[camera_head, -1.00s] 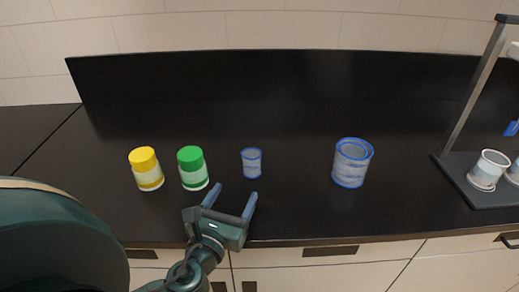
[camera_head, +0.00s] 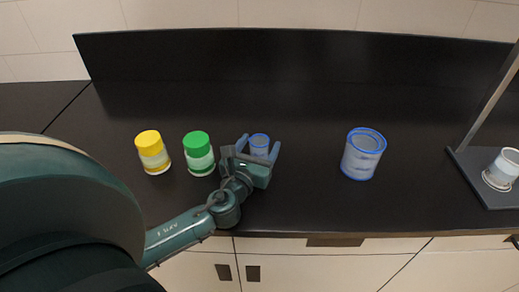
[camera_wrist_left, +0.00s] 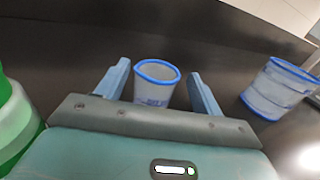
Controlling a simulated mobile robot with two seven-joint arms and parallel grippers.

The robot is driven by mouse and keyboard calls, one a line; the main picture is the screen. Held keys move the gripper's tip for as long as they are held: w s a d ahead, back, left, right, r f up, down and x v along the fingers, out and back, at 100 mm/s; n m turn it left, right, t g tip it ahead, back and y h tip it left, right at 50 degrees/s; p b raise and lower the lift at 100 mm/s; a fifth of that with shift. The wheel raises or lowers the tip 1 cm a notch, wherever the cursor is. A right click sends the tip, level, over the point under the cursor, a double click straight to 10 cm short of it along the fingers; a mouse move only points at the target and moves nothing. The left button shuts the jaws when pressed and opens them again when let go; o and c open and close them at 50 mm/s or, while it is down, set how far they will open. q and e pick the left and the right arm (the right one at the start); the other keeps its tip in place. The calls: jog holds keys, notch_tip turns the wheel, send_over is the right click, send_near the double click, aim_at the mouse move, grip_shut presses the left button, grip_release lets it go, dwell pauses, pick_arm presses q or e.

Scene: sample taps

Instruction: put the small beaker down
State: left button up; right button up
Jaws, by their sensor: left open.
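The small beaker (camera_head: 259,143), clear with a blue rim, stands upright on the black counter (camera_head: 300,205). It also shows in the left wrist view (camera_wrist_left: 156,84). My left gripper (camera_head: 259,147) is open, with one finger on each side of the beaker. In the left wrist view, gaps show between the beaker and both fingers (camera_wrist_left: 158,88). The beaker's lower part is hidden behind the gripper body. My right gripper is not in view.
A green-lidded jar (camera_head: 198,152) stands close left of my left gripper, with a yellow-lidded jar (camera_head: 152,151) beyond it. A larger blue-rimmed beaker (camera_head: 363,154) stands to the right. A stand (camera_head: 490,185) holding a cup is at far right. The counter between the beakers is clear.

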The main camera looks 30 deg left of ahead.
aim_at(263, 137)
pick_arm(q)
jog(key=x, duration=0.3)
jog(key=shift+w+a, duration=0.2)
jog(key=shift+w, duration=0.05)
jog(key=c, duration=1.1)
notch_tip(263, 137, up, 10)
jog(key=p, duration=0.3)
jog(key=s+d+f+h, duration=0.1)
jog(key=s+d, duration=0.2)
jog(key=s, duration=0.1)
jog(key=s+d+f+m+h, duration=0.1)
jog(key=s+d, duration=0.3)
jog(key=s+d+f+m+h, duration=0.1)
jog(key=s+d, duration=0.3)
jog(key=shift+d+h, duration=0.25)
jog(key=shift+h, duration=0.15)
